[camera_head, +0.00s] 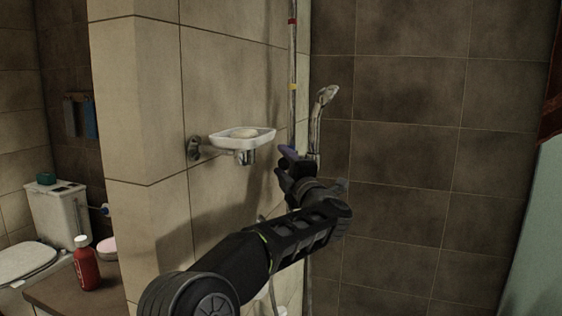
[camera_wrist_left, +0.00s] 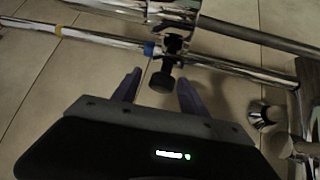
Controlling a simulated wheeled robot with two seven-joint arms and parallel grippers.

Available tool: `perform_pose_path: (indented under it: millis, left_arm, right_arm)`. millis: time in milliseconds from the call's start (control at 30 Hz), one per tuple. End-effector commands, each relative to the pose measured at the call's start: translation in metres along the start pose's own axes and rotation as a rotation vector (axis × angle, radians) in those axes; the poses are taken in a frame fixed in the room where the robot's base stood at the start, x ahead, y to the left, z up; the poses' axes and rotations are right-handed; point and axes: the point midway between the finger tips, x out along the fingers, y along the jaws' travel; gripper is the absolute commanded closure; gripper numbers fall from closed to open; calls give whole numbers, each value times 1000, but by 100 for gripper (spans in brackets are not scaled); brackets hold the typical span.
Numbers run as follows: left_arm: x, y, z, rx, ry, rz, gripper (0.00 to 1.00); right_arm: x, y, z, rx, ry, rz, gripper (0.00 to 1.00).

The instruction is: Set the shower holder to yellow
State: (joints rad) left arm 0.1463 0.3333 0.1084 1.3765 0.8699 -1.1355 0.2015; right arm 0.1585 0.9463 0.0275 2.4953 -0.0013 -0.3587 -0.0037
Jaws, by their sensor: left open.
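The chrome shower rail (camera_head: 292,60) stands upright by the wall corner, with a red band (camera_head: 292,21) high up and a yellow band (camera_head: 292,86) below it. The shower head (camera_head: 325,97) tilts up beside the rail. My left gripper (camera_head: 286,158) is open at the rail, below the yellow band, and hides the holder in the head view. In the left wrist view, the holder's black knob (camera_wrist_left: 162,82) lies between the open purple fingers (camera_wrist_left: 159,88). A blue band (camera_wrist_left: 150,49) is right beside the holder on the rail, and the yellow band (camera_wrist_left: 57,30) is farther left. My right gripper is not in view.
A white soap dish (camera_head: 243,137) on a chrome wall bracket sticks out left of the rail, close to my left gripper. A counter with a red bottle (camera_head: 86,264) is at lower left. The dark tiled wall (camera_head: 430,150) right of the rail is bare.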

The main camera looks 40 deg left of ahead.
Motion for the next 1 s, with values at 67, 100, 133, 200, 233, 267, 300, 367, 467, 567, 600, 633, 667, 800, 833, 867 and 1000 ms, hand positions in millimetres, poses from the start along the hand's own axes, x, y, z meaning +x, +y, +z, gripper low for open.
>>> perform_pose_path:
  millis: [67, 100, 133, 200, 233, 267, 300, 367, 467, 567, 600, 633, 667, 800, 833, 867, 1000]
  left_arm:
    - [0, 0, 0, 0, 0, 0, 49]
    - [0, 0, 0, 0, 0, 0, 52]
    - [0, 0, 0, 0, 0, 0, 55]
    - [0, 0, 0, 0, 0, 0, 61]
    - [0, 0, 0, 0, 0, 0, 63]
    - [0, 0, 0, 0, 0, 0, 66]
    - [0, 0, 0, 0, 0, 0, 69]
    - [0, 0, 0, 0, 0, 0, 74]
    - [0, 0, 0, 0, 0, 1, 82]
    - [0, 1, 0, -1, 0, 1, 90]
    - [0, 1, 0, -1, 0, 2, 93]
    - [0, 1, 0, -1, 0, 2, 96]
    - [0, 1, 0, -1, 0, 2, 98]
    - [0, 2, 0, -2, 0, 3, 100]
    - [0, 2, 0, -2, 0, 3, 100]
    - [0, 2, 0, -2, 0, 3, 100]
    - [0, 3, -1, -3, 0, 4, 100]
  right_arm:
    - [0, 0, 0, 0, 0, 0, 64]
    - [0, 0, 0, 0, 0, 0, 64]
    - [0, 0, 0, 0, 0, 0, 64]
    - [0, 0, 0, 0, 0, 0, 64]
    - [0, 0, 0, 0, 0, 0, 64]
    - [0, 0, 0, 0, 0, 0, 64]
    - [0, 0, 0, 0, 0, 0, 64]
    - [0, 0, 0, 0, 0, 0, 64]
    - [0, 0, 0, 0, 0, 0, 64]
    - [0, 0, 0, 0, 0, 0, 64]
    - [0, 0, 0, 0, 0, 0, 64]
    - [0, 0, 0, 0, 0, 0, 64]
    - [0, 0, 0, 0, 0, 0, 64]
    - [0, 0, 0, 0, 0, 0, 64]
    - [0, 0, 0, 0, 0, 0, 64]
    - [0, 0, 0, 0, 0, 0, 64]
    - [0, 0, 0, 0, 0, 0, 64]
